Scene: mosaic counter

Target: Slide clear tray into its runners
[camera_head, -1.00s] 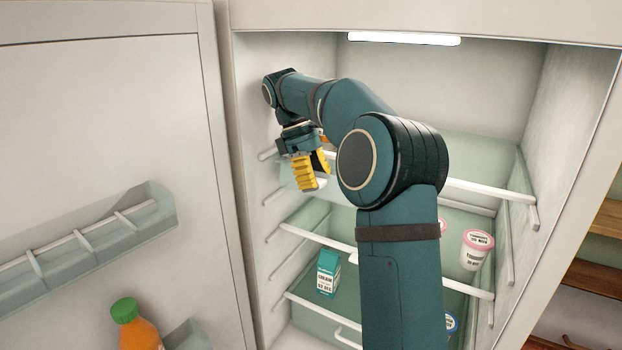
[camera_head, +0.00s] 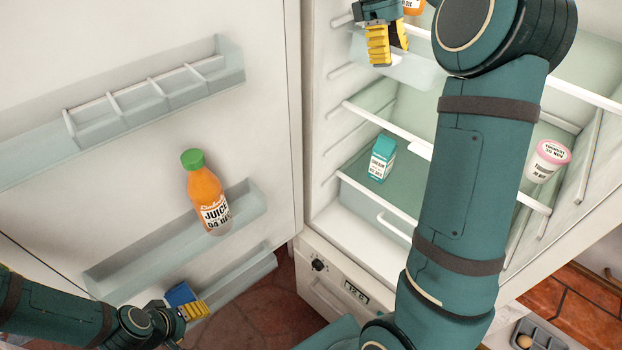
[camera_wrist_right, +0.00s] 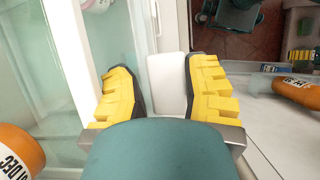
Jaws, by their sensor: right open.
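The clear tray seems to be the translucent pale panel (camera_head: 412,70) at the upper shelf of the open fridge, in the head view; my right arm hides much of that area. My right gripper (camera_head: 388,50) points down at the panel's left front part, fingers apart. In the right wrist view a white tab (camera_wrist_right: 168,85) lies between or below the open yellow fingers; I cannot tell whether they touch it. My left gripper (camera_head: 195,310) is low at the left, by the lowest door rack, its jaw gap unclear.
The fridge door stands open at left, with a juice bottle (camera_head: 207,195) in its middle rack (camera_head: 110,280). A teal cream carton (camera_head: 382,158) and a pink-lidded tub (camera_head: 547,160) stand on lower shelves. An orange container (camera_wrist_right: 15,150) is close beside my right gripper.

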